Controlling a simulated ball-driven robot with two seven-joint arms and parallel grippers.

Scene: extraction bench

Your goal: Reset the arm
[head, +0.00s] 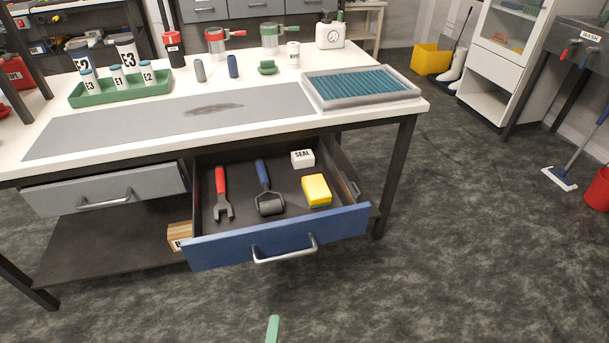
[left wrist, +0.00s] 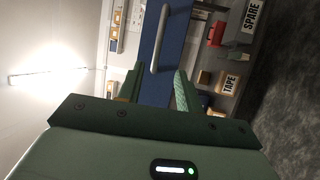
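My left gripper (left wrist: 158,88) shows in the left wrist view with its two green fingers apart and nothing between them. Only a green fingertip (head: 272,328) shows at the bottom edge of the head view, in front of the open drawer and apart from it. The blue drawer front (head: 210,252) has a silver handle (head: 285,252). In the left wrist view the handle (left wrist: 160,42) lies beyond the fingertips, not touched. My right gripper is in neither view.
The open drawer holds a red-handled tool (head: 221,195), a blue-handled roller (head: 267,195), a yellow block (head: 316,190) and a white SEAL box (head: 302,158). The bench (head: 375,122) stands behind, with a green tray (head: 75,100) and a teal-ribbed tray (head: 310,100).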

